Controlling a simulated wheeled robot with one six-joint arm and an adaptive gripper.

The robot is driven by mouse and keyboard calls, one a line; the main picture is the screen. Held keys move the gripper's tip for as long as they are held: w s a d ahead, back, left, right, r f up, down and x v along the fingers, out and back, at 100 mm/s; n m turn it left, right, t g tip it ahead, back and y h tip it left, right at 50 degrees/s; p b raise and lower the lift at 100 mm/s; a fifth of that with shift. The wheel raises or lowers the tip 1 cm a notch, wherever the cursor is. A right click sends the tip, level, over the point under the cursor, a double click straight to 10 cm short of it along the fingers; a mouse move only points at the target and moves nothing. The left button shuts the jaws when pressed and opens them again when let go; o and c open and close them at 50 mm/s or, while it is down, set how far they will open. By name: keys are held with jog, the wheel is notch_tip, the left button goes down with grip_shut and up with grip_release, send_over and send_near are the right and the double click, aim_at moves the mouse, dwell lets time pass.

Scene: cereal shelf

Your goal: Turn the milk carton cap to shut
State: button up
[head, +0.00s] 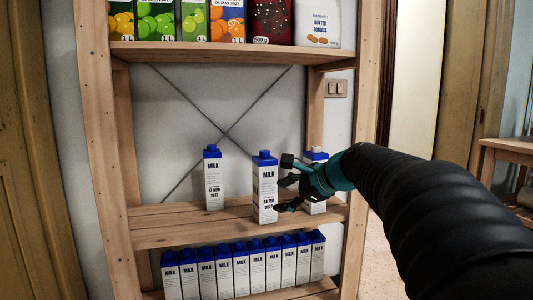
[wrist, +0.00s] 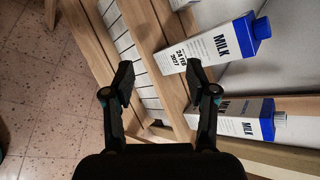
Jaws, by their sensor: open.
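Three milk cartons with blue tops stand upright on the middle shelf in the head view: a left one (head: 213,182), a middle one (head: 264,190) dated 24 FEB 2027, and a right one (head: 317,203). The right carton is partly hidden by my gripper (head: 284,185), and its cap looks pale. My gripper is open and empty, in front of the shelf between the middle and right cartons. In the wrist view, my gripper (wrist: 158,88) has its fingers apart, with the 24 FEB carton (wrist: 210,50) and another carton (wrist: 235,108) beyond the right finger.
Below, a row of several milk cartons (head: 240,268) fills the lower shelf. Above, juice cartons (head: 190,20) and bags stand on the upper shelf (head: 220,52). The shelf's right post (head: 362,130) is close to my arm. The middle shelf (head: 170,222) has free room at left.

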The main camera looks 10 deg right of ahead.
jog(key=w+d+r+m+t, duration=0.3)
jog(key=w+d+m, duration=0.2)
jog(key=w+d, duration=0.25)
jog(key=m+t+b, duration=0.2)
jog(key=m+t, duration=0.1)
jog(key=m, duration=0.4)
send_near(320, 148)
jog(key=shift+y, duration=0.3)
jog(key=x, duration=0.4)
jog(key=shift+a+f, duration=0.1)
jog(key=shift+f, duration=0.25)
jog(key=shift+w+r, duration=0.1)
jog(key=shift+w, duration=0.05)
jog(key=x, duration=0.7)
jog(key=shift+w+r+p, duration=0.1)
jog(key=shift+w+p, duration=0.05)
jog(key=shift+p, duration=0.15)
grip_shut()
